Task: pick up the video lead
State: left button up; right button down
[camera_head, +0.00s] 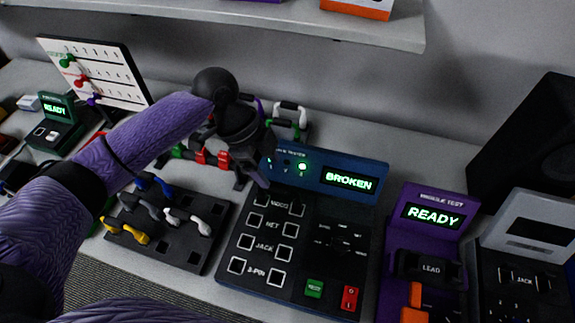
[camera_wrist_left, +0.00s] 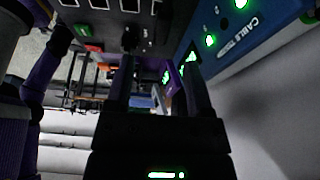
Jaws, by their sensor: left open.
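My left gripper (camera_head: 252,181) reaches in from the left and hangs at the upper left corner of the cable tester (camera_head: 324,244), by its row marked video. Its two dark fingers are apart in the left wrist view (camera_wrist_left: 158,75), with no lead seen between them. Short leads lie on a black tray left of the tester: a blue lead (camera_head: 154,183), a grey lead (camera_head: 139,206), a white lead (camera_head: 188,222) and a yellow lead (camera_head: 125,232). I cannot tell which is the video lead. The tester's screen reads BROKEN. My right gripper does not show.
Red, green and white leads (camera_head: 290,118) stand behind my left arm, partly hidden. A purple tester (camera_head: 430,215) reads READY at the right, beside a grey device (camera_head: 528,235) and a black speaker (camera_head: 530,140). A shelf (camera_head: 250,15) overhangs the back.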

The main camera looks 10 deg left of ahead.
aim_at(279, 188)
pick_arm(q)
jog(key=shift+w, duration=0.25)
jog(key=x, duration=0.3)
jog(key=b+x, duration=0.1)
jog(key=shift+s+f, duration=0.25)
jog(key=shift+s, duration=0.1)
jog(key=x, duration=0.1)
jog(key=b+x, duration=0.1)
jog(key=x, duration=0.3)
jog(key=shift+w+a+f, duration=0.2)
jog(key=shift+a+f, duration=0.05)
jog(key=shift+a, duration=0.1)
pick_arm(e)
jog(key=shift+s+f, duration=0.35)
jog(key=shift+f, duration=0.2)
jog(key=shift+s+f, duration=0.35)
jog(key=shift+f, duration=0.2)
pick_arm(q)
grip_shut()
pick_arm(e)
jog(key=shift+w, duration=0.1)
